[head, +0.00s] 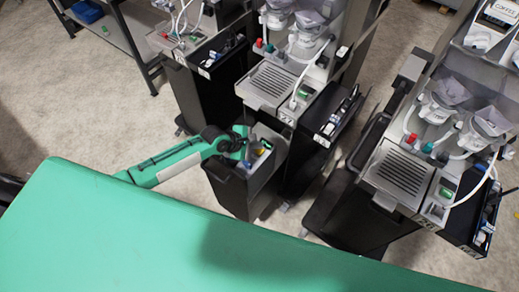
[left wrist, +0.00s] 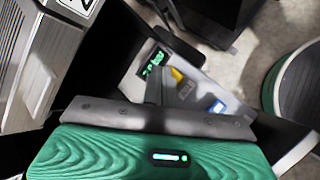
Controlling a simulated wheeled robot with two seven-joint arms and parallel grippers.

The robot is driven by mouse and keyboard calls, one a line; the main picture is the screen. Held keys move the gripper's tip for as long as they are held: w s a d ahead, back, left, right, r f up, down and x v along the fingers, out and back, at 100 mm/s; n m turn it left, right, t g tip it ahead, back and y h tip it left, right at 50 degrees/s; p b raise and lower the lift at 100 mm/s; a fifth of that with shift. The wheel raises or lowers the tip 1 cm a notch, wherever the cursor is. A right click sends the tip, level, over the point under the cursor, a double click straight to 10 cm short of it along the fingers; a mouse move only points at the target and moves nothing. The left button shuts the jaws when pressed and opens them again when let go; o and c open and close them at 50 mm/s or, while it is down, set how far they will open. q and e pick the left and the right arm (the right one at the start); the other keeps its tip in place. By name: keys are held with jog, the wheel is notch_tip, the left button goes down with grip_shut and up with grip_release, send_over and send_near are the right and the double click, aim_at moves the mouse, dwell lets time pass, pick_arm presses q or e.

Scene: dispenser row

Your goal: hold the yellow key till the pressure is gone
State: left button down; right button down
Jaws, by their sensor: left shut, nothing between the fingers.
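The yellow key (head: 262,152) is on the grey top panel of a low black cabinet (head: 232,188) near the middle of the head view. In the left wrist view the yellow key (left wrist: 177,74) lies just right of my fingers, between a green lit display (left wrist: 153,64) and a blue key (left wrist: 217,107). My left gripper (head: 244,148) reaches in from the left over this panel. Its fingers (left wrist: 154,88) are shut and empty. They look close beside the yellow key; I cannot tell whether they touch anything. My right gripper is out of view.
Dispenser machines with drip trays (head: 271,83) and hoses stand behind and to the right (head: 403,170). A shelf with a blue bin (head: 87,11) is at the upper left. My green body fills the lower left. Bare floor (head: 80,105) lies left.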

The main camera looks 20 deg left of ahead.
aim_at(257, 151)
pick_arm(q)
jog(key=shift+f, duration=0.1)
jog(key=shift+f, duration=0.35)
jog(key=shift+f, duration=0.55)
dwell(1.9)
dwell(1.0)
jog(key=shift+r+p, duration=1)
notch_tip(257, 151, up, 5)
jog(key=p, duration=0.5)
jog(key=shift+p, duration=0.35)
